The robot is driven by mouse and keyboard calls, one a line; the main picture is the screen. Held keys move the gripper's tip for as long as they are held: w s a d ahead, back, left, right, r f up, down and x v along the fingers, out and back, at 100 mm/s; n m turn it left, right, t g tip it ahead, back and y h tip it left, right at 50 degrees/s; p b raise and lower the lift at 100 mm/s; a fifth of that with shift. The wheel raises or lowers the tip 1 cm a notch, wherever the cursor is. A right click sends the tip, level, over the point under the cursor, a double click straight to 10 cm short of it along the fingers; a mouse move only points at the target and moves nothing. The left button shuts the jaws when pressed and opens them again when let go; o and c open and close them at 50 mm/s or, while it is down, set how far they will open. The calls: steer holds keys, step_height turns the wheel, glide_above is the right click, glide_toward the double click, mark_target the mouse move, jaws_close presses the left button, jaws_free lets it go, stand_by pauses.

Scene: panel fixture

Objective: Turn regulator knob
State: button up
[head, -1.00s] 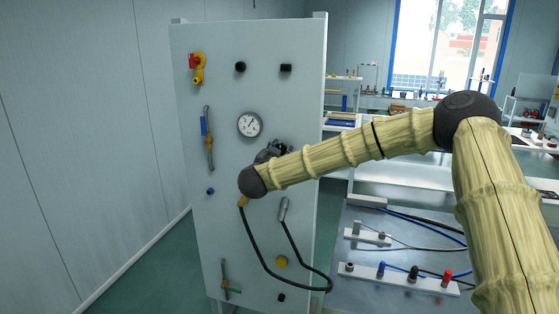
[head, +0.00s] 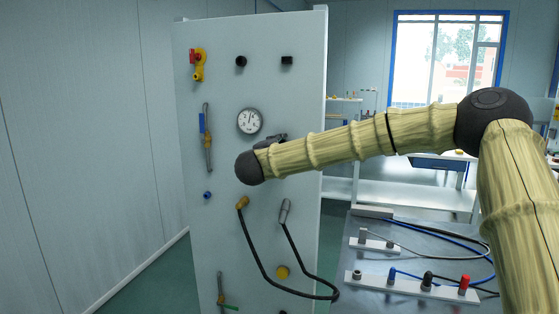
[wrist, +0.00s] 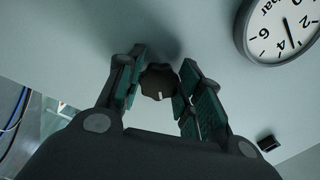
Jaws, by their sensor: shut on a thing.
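The regulator knob (wrist: 158,82) is dark and lobed, with a white mark on its lower edge in the wrist view. My gripper (wrist: 160,86) has its two green-padded fingers on either side of the knob, shut on it at the panel face. In the head view my gripper (head: 271,141) is mostly hidden behind my arm, just below the gauge, and the knob is hidden there. The round white pressure gauge (head: 250,121) has a dark rim. It also shows at the upper right of the wrist view (wrist: 281,30), with its needle and numbers partly visible.
The pale panel (head: 300,110) carries a red-and-yellow valve (head: 198,64), two black knobs above the gauge, and a blue-handled valve at left. A black hose (head: 262,272) loops below my arm. A bench (head: 400,262) with cables and coloured fittings stands at right.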

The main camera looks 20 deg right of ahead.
steer(key=shift+s+d+m+b, duration=0.1)
steer(key=shift+m+b, duration=6.3)
steer(key=shift+b, duration=1.5)
steer(key=shift+s+d+m+b, duration=0.1)
steer(key=shift+m+b, duration=6.3)
steer(key=shift+b, duration=1.5)
steer(key=shift+r, duration=0.1)
steer(key=o, duration=1)
steer(key=shift+o, duration=0.2)
steer(key=shift+r, duration=0.1)
steer(key=v, duration=1.2)
